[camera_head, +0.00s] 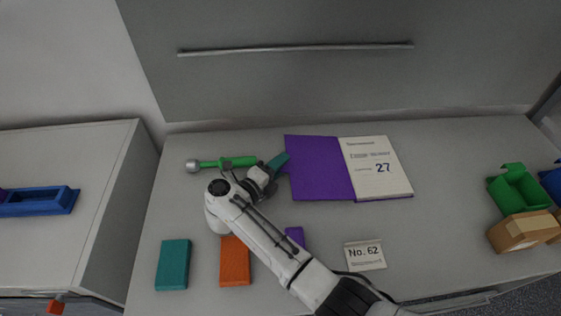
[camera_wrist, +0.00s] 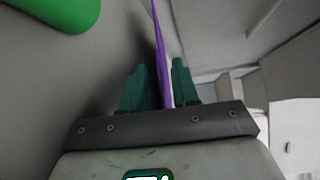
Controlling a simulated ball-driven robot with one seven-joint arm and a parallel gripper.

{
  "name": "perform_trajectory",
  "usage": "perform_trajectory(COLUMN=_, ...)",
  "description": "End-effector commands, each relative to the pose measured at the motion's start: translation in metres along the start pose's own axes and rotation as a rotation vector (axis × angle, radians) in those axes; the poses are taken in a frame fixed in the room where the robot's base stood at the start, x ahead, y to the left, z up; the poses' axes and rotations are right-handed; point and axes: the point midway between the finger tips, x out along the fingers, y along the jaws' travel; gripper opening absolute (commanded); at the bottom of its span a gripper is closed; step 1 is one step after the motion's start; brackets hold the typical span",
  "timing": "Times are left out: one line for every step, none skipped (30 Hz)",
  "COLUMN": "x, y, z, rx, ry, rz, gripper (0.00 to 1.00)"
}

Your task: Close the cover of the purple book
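In the wrist view, the purple cover (camera_wrist: 162,62) shows edge-on between the two teal fingers of my gripper (camera_wrist: 160,85). The fingers stand apart, with a narrow gap on the cover's right side. Contact on the left side is not clear.
A green-handled tool (camera_head: 232,162) lies close left of my gripper. Teal (camera_head: 173,265), orange (camera_head: 234,262) and small purple (camera_head: 295,235) blocks lie near the front. A No. 62 card (camera_head: 365,256) is below the book. A green bin (camera_head: 518,188) and cardboard box (camera_head: 519,231) stand right.

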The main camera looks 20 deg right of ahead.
Motion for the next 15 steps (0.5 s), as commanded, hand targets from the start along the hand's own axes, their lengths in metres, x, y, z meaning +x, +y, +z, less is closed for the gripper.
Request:
perform_trajectory(x=0.0023, y=-0.0004, z=0.0000, rx=0.000, ry=0.000, rz=0.000, gripper=0.30)
perform_trajectory(x=0.0032, y=-0.0003, z=0.0000, rx=0.000, ry=0.000, rz=0.000, gripper=0.30)
perform_trajectory(x=0.0039, y=-0.0002, z=0.0000, rx=0.000, ry=0.000, rz=0.000, gripper=0.30)
perform_trajectory(x=0.0042, y=0.0000, z=-0.0001, rx=0.000, ry=0.000, rz=0.000, gripper=0.30)
perform_trajectory(x=0.0043, y=0.0000, z=0.0000, rx=0.000, ry=0.000, rz=0.000, gripper=0.30)
perform_trajectory(x=0.0043, y=0.0001, z=0.0000, rx=0.000, ry=0.000, rz=0.000, gripper=0.30)
perform_trajectory(x=0.0042, y=0.0001, z=0.0000, rx=0.000, ry=-0.001, rz=0.000, gripper=0.30)
perform_trajectory(x=0.0042, y=0.0001, z=0.0000, rx=0.000, ry=-0.001, rz=0.000, gripper=0.30)
perform_trajectory(x=0.0042, y=0.0001, z=0.0000, rx=0.000, ry=0.000, rz=0.000, gripper=0.30)
perform_trajectory(x=0.0041, y=0.0001, z=0.0000, rx=0.000, ry=0.000, rz=0.000, gripper=0.30)
perform_trajectory(x=0.0041, y=0.0001, z=0.0001, rx=0.000, ry=-0.001, rz=0.000, gripper=0.27)
perform_trajectory(x=0.0040, y=0.0000, z=0.0001, rx=0.000, ry=-0.001, rz=0.000, gripper=0.23)
perform_trajectory(x=0.0040, y=0.0000, z=0.0001, rx=0.000, ry=-0.001, rz=0.000, gripper=0.20)
perform_trajectory(x=0.0040, y=0.0000, z=0.0001, rx=0.000, ry=-0.001, rz=0.000, gripper=0.17)
perform_trajectory(x=0.0039, y=0.0000, z=0.0001, rx=0.000, ry=-0.001, rz=0.000, gripper=0.14)
